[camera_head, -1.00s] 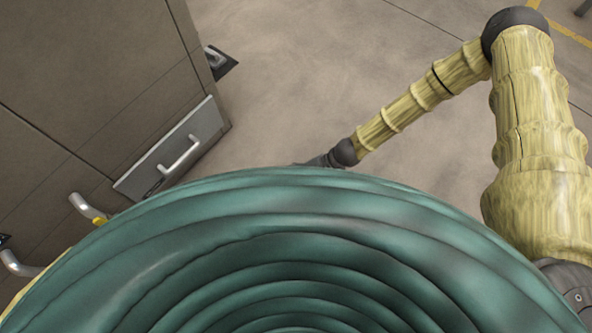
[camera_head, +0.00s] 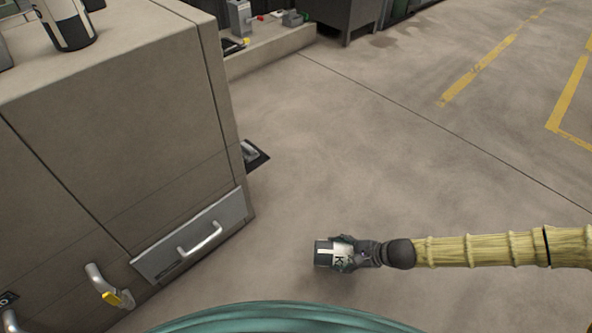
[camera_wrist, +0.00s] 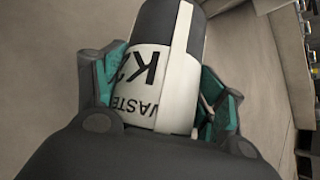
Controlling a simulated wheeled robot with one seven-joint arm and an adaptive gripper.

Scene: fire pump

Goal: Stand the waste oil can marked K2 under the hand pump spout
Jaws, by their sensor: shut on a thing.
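The waste oil can (camera_head: 323,253) is dark with a white band. The can lies sideways in the head view, held out over the floor to the right of the cabinet. I cannot make out the hand pump spout for certain.
A large beige cabinet (camera_head: 120,120) with a drawer handle (camera_head: 200,240) and a yellow-tipped lever (camera_head: 105,285) stands at left. A black-and-white container (camera_head: 68,22) is on its top. Small equipment (camera_head: 240,18) sits on a low ledge (camera_head: 270,50) behind. Open floor lies at centre and right.

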